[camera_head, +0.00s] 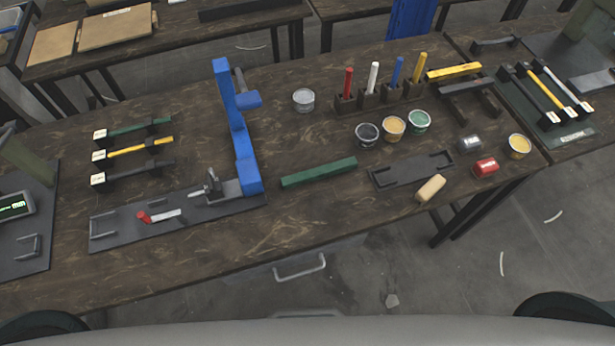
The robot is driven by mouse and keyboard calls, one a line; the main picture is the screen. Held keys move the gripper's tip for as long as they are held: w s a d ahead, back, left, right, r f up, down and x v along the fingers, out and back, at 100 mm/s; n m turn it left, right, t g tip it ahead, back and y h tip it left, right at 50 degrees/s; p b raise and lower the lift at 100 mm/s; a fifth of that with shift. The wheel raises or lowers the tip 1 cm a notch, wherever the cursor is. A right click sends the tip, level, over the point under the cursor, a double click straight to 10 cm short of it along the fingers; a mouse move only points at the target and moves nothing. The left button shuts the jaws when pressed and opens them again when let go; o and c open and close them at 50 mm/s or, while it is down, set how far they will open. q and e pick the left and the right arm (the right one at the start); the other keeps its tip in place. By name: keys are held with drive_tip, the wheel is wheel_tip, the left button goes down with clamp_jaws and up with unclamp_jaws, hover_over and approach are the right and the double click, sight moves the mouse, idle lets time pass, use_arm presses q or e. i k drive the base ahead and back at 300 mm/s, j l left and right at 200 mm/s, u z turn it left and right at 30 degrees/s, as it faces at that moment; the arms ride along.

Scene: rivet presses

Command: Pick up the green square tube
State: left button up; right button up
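A green square tube (319,173) lies flat on the dark wooden workbench (300,225), near the middle of the view. It is slightly tilted, its right end farther back than its left. It lies between the blue press's base and a dark tray on the right. Nothing lies on top of it. Neither of my grippers shows in the head camera view.
A blue press (239,130) stands left of the tube, with a dark base plate (120,231) and a red-handled clamp. A dark tray (412,170), wooden block (430,188) and small paint cups (393,127) stand to the right. The bench is clear in front of the tube.

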sight(290, 182)
drive_tip(key=k+j, duration=0.1)
drive_tip(key=j, duration=0.3)
drive_tip(key=k+j+z, duration=0.1)
drive_tip(key=j, duration=0.3)
drive_tip(key=k+j, duration=0.15)
drive_tip(key=j, duration=0.2)
drive_tip(key=k+j+z, duration=0.1)
drive_tip(key=j, duration=0.3)
drive_tip(key=k+j, duration=0.2)
drive_tip(key=j, duration=0.15)
